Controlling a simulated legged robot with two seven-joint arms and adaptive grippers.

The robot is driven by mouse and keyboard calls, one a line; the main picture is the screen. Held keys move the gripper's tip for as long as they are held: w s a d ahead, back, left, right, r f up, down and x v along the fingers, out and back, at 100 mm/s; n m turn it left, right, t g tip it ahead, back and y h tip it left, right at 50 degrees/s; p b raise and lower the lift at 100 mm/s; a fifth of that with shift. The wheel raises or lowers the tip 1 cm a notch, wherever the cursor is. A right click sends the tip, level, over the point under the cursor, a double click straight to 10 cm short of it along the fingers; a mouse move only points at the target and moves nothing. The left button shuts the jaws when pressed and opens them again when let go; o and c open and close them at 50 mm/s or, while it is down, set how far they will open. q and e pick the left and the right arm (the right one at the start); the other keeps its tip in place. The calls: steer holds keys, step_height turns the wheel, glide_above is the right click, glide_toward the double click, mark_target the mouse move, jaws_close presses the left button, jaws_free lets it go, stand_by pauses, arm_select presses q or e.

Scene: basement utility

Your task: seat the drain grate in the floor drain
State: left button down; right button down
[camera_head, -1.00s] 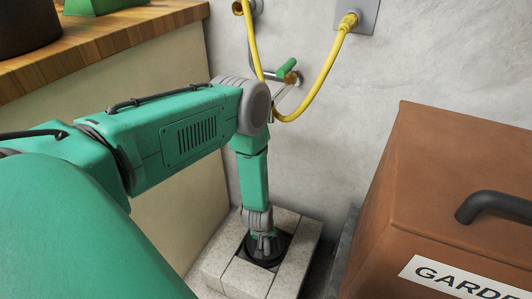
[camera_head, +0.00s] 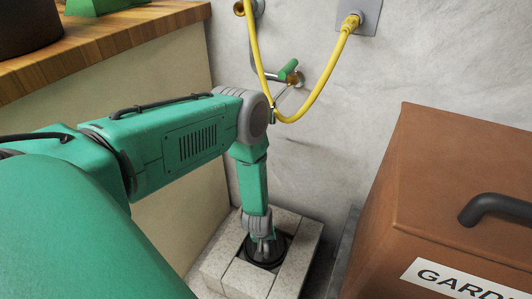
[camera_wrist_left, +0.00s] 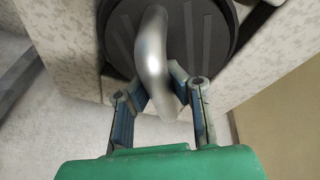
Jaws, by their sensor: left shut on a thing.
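The drain grate (camera_head: 263,263) is a dark round disc with a curved silver handle. It shows large in the wrist view (camera_wrist_left: 205,40), with the handle (camera_wrist_left: 152,50) rising from it. My left gripper (camera_head: 263,246) reaches down from above, and in the wrist view its fingers (camera_wrist_left: 160,88) are shut on the handle. The floor drain (camera_head: 285,240) is a dark square opening framed by pale speckled stone blocks. The grate lies over or within this opening; I cannot tell whether it is flush. The hand hides part of both. My right gripper is not in view.
A brown box (camera_head: 440,190) with a black handle and a partly visible label stands close on the right. A wooden counter (camera_head: 120,40) is at the upper left. A yellow hose (camera_head: 322,95) and a green-handled valve (camera_head: 288,70) are on the wall behind.

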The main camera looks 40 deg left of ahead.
arm_select(q)
steer(key=shift+f, duration=0.8)
steer(key=c, duration=1.6)
jaws_free()
steer(key=v, duration=1.2)
